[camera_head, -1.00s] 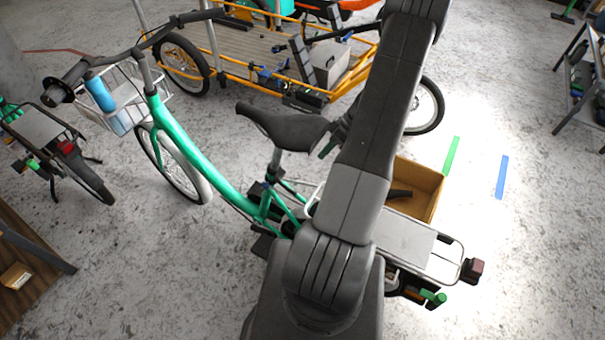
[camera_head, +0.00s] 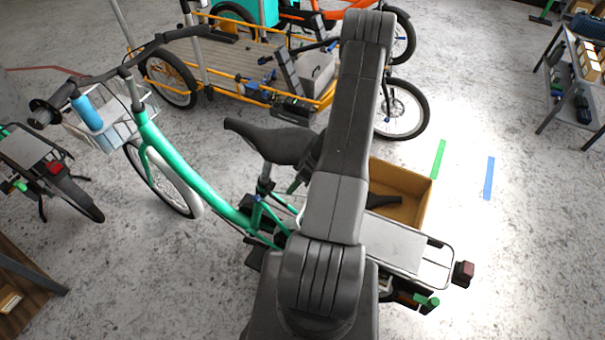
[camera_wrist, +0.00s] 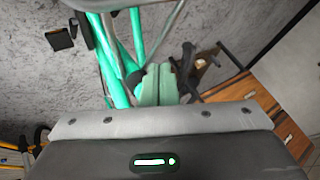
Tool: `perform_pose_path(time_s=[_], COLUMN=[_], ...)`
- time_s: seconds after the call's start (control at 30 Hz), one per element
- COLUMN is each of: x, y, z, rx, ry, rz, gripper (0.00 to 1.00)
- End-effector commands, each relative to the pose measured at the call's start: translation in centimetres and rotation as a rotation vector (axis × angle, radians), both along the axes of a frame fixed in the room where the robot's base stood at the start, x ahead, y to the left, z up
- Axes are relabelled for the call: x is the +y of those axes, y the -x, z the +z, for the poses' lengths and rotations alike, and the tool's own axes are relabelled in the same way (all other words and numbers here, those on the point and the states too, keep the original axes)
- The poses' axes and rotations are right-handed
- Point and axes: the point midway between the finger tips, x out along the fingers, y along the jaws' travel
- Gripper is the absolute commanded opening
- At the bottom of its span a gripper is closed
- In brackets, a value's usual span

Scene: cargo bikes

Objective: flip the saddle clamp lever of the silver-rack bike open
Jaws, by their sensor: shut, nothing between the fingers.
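The teal bike (camera_head: 182,178) with the silver rear rack (camera_head: 405,250) stands in the middle of the head view. Its black saddle (camera_head: 270,140) sits on a silver seat post (camera_head: 264,180). A small blue part (camera_head: 256,199) shows at the foot of the post, where the clamp is; the lever's shape is too small to tell. My gripper (camera_head: 294,187) is just right of the post, below the saddle, partly hidden by my arm. In the wrist view my gripper (camera_wrist: 158,85) is shut and empty, beside the teal frame tubes (camera_wrist: 112,60). I cannot tell whether it touches anything.
A cardboard box (camera_head: 425,203) sits beside the silver rack. A yellow cargo bike (camera_head: 222,85) stands behind, and another bike (camera_head: 40,165) at the left. A metal shelf (camera_head: 575,75) is at the right. The floor to the right is mostly clear.

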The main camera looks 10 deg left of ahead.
Motion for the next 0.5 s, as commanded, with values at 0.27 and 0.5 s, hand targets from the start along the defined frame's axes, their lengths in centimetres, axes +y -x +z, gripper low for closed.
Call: perform_pose_path(time_s=[0.27, 0.5], x=[0.8, 0.8], y=[2.3, 2.4], z=[0.1, 0.1], rx=[-0.001, -0.002], ry=[0.000, 0.001], rz=[0.000, -0.001], gripper=[0.00, 0.00])
